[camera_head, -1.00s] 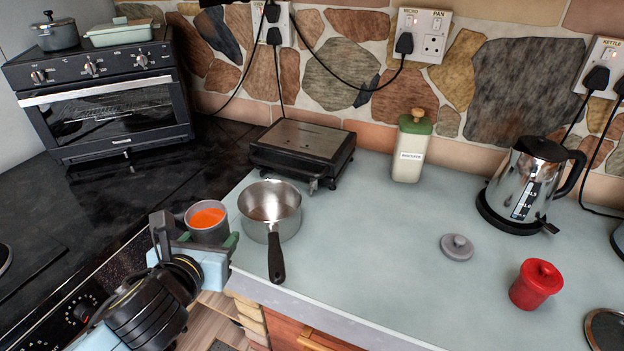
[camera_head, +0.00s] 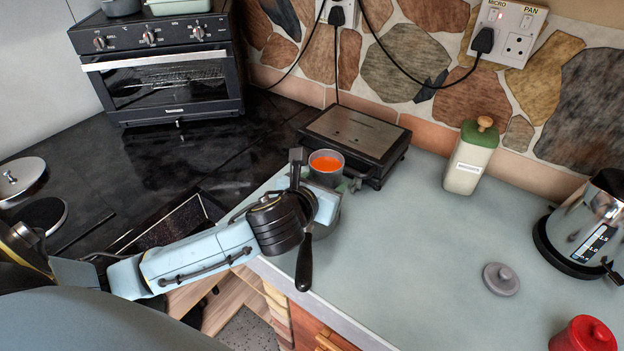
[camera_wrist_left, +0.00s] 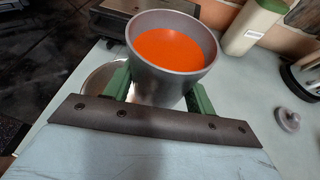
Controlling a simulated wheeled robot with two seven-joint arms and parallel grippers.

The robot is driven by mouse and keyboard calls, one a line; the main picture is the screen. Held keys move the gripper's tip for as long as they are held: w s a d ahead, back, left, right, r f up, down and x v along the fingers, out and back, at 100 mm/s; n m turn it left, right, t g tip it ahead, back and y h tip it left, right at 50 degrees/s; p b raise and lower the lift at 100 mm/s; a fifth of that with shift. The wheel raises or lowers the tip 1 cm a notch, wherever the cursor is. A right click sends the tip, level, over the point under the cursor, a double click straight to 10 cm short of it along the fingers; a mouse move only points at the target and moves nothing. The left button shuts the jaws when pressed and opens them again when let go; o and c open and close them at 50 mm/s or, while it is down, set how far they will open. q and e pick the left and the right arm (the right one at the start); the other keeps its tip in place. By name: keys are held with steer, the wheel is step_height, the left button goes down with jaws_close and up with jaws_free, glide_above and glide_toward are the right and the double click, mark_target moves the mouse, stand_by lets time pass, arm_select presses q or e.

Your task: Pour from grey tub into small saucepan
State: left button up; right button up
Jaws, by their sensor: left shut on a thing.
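The grey tub (camera_head: 326,174) is full of an orange substance and is held upright by my left gripper (camera_head: 334,188). In the left wrist view the tub (camera_wrist_left: 168,82) sits between the green fingers of the left gripper (camera_wrist_left: 158,88), which is shut on it. The small saucepan (camera_head: 327,228) stands on the counter, mostly hidden behind my left arm, with its black handle (camera_head: 304,262) pointing toward the front edge. The tub is above or just behind the saucepan in the head view. Part of the pan's metal rim (camera_wrist_left: 98,78) shows in the left wrist view. My right gripper is not in view.
A black sandwich press (camera_head: 355,140) stands close behind the tub. A cream bottle with a green top (camera_head: 470,160), a grey lid (camera_head: 500,279), a red pot (camera_head: 582,336) and a kettle (camera_head: 590,230) stand to the right. The middle of the counter (camera_head: 420,240) is clear.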

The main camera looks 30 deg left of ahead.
arm_select(q)
steer(key=a+f+n+y+p, duration=0.1)
steer(key=a+f+p, duration=0.1)
steer(key=a+p, duration=0.4)
steer(key=a+f+n+y+p, duration=0.1)
steer(key=a+f+p, duration=0.1)
steer(key=a+p, duration=0.5)
steer(key=shift+w+a+f+g+y, duration=0.3)
steer(key=shift+w+a+f+g, duration=0.1)
steer(key=shift+a, duration=2.1)
steer(key=shift+d, duration=0.15)
steer(key=shift+s+d+r+m+t+y, duration=0.1)
steer(key=shift+d+r+m+t+y, duration=0.3)
steer(key=shift+d+r+m+y, duration=0.45)
steer(key=shift+f+m, duration=0.15)
steer(key=shift+m, duration=0.2)
steer(key=shift+d+r+y, duration=0.1)
steer(key=shift+r+y, duration=0.15)
steer(key=shift+r, duration=0.1)
